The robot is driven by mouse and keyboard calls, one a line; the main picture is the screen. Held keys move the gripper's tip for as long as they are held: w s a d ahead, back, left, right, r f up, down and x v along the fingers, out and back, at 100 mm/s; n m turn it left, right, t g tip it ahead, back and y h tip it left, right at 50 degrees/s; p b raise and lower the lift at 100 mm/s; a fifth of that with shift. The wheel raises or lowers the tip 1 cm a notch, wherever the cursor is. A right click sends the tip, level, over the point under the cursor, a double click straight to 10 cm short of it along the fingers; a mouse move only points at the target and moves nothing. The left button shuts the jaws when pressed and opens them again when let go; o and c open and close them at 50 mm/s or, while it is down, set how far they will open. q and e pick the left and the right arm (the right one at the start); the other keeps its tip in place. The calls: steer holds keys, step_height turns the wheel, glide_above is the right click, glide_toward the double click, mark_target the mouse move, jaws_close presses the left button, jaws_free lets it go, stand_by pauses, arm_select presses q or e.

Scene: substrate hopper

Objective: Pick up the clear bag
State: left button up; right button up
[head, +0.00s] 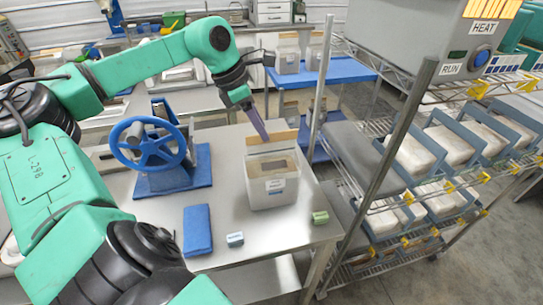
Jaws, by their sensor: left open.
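A pale, boxy bag (272,192) with a small label on its front and a brownish opening on top stands upright on the steel table (280,229). A tan flap (285,139) rises along its back edge. It looks whitish rather than plainly clear. My left gripper (262,132) reaches down from above, its narrow purple fingers pointing at the back top of the bag by the flap. It is open and holds nothing that I can see. Whether a finger touches the flap, I cannot tell. My right gripper is out of view.
A blue handwheel device (152,147) stands left of the bag. A wire rack with pale bags (415,152) and a post (392,150) stand close right.

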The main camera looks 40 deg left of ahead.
mark_target(271, 137)
arm_select(q)
steer(key=p+x, duration=0.2)
steer(key=x, duration=0.1)
steer(key=w+p+x, duration=0.1)
steer(key=p+x, duration=0.1)
steer(key=shift+w+f, duration=0.1)
steer(key=shift+f, duration=0.15)
steer(key=shift+f+p, duration=0.5)
steer(key=shift+w+a+f, duration=0.1)
steer(key=shift+f, duration=0.05)
steer(key=shift+f+b, duration=0.2)
steer(key=shift+b, duration=0.35)
steer(key=shift+c, duration=0.4)
jaws_close()
stand_by(0.4)
